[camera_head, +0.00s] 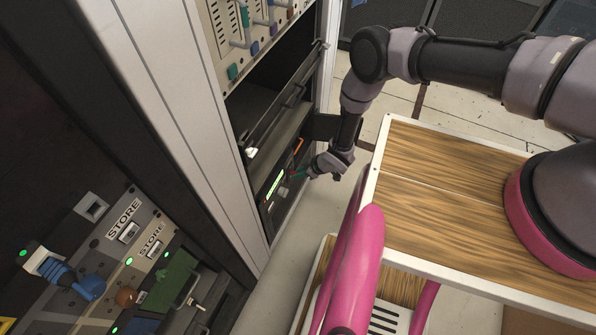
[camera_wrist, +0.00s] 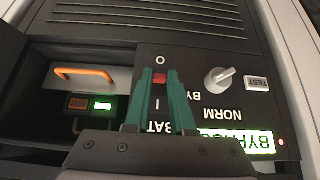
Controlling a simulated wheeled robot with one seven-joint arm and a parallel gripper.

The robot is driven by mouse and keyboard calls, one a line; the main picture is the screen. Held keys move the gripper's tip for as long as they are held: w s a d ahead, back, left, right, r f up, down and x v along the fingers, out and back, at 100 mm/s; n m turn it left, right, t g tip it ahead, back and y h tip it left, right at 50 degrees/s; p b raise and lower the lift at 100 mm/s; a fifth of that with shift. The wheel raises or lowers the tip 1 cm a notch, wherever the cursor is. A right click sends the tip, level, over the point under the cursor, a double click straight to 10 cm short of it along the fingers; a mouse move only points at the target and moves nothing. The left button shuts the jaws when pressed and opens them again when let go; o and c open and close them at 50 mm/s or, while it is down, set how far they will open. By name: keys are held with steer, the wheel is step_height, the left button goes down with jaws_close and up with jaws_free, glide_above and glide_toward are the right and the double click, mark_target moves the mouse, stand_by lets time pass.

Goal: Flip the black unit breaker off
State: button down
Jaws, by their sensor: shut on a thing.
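The black unit (camera_head: 268,207) sits low in the grey rack in the head view, and its face fills much of the wrist view (camera_wrist: 225,45). Its red breaker (camera_wrist: 160,79) lies between the green fingertips of my gripper (camera_wrist: 161,74), which is shut on it. An "O" mark shows just above the breaker in the wrist view, and an "I" and "BAT" label below it, partly between the fingers. The breaker's tilt cannot be told. In the head view my gripper (camera_head: 300,175) reaches the unit's front from the right, and the breaker is too small to make out.
A grey rotary knob (camera_wrist: 219,78), a TEST button (camera_wrist: 257,83) and a lit BYPASS display (camera_wrist: 237,141) lie right of the breaker. An orange handle (camera_wrist: 85,76) lies left.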

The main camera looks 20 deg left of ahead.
steer(key=y, duration=0.1)
steer(key=f+y, duration=0.1)
steer(key=shift+d+y, duration=0.25)
steer(key=shift+y, duration=0.15)
steer(key=c, duration=0.8)
jaws_free()
steer(key=shift+o, duration=0.2)
steer(key=v, duration=1)
steer(key=shift+d+r, duration=0.2)
steer(key=shift+d, duration=0.1)
steer(key=shift+s, duration=0.1)
